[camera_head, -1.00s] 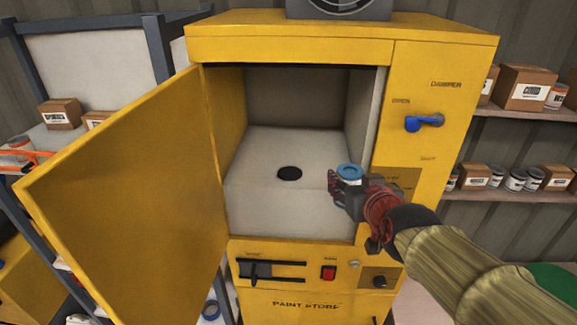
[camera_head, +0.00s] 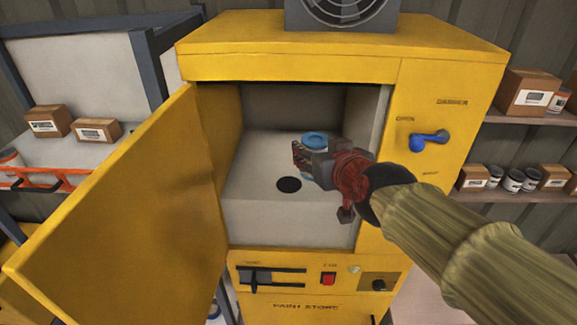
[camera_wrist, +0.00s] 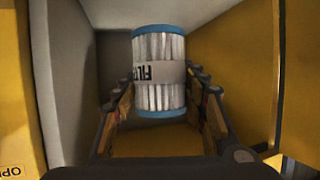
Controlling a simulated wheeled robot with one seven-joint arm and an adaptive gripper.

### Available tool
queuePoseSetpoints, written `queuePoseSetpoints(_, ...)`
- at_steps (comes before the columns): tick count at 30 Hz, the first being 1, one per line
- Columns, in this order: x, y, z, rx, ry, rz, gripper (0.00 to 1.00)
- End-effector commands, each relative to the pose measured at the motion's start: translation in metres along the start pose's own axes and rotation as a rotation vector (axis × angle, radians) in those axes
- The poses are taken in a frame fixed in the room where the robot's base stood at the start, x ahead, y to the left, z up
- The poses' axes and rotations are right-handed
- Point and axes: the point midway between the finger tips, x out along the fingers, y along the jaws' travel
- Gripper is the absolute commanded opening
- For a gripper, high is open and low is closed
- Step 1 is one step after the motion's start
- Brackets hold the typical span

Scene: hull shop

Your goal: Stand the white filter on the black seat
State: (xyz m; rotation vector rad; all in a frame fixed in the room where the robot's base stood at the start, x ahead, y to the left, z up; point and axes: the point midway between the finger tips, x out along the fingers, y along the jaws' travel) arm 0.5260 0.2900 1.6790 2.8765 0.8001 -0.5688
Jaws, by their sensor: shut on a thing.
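The white filter (camera_wrist: 159,74) is a pleated cylinder with blue end caps and a label band. In the head view its blue top cap (camera_head: 314,139) shows inside the open cabinet. My gripper (camera_head: 305,157) is shut on the filter, with a finger on each side of it in the wrist view (camera_wrist: 160,105). The filter looks upright. The black seat (camera_head: 289,185) is a flat dark disc on the cabinet's pale floor. The filter is up and to the right of the seat in the head view. Part of the filter is hidden by my gripper.
The yellow cabinet (camera_head: 290,48) stands open, its door (camera_head: 120,200) swung out to the left. The right wall is close to my gripper. A blue damper handle (camera_head: 428,140) sticks out on the front. The cabinet floor (camera_head: 250,205) is otherwise clear.

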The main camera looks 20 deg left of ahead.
Motion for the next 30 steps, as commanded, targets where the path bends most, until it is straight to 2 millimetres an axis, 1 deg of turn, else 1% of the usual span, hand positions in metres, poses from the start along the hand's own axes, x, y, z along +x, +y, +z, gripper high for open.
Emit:
queuePoseSetpoints(1,0.014,-0.004,0.002,-0.002,-0.008,-0.001,0.16)
queuePoseSetpoints(7,0.062,-0.016,0.005,-0.001,-0.005,0.0,0.16)
queuePoseSetpoints(9,0.077,-0.018,0.016,-0.001,-0.003,0.0,0.16)
queuePoseSetpoints(12,0.095,-0.022,0.026,-0.001,-0.003,0.0,0.16)
queuePoseSetpoints(15,0.107,-0.025,0.031,-0.002,0.0,0.0,0.16)
queuePoseSetpoints(20,0.116,-0.026,0.035,0.0,-0.001,0.001,0.16)
queuePoseSetpoints(22,0.123,-0.028,0.039,-0.002,-0.002,0.001,0.16)
queuePoseSetpoints(27,0.134,-0.028,0.061,-0.001,-0.001,0.001,0.16)
queuePoseSetpoints(30,0.136,-0.028,0.067,0.0,0.0,0.0,0.16)
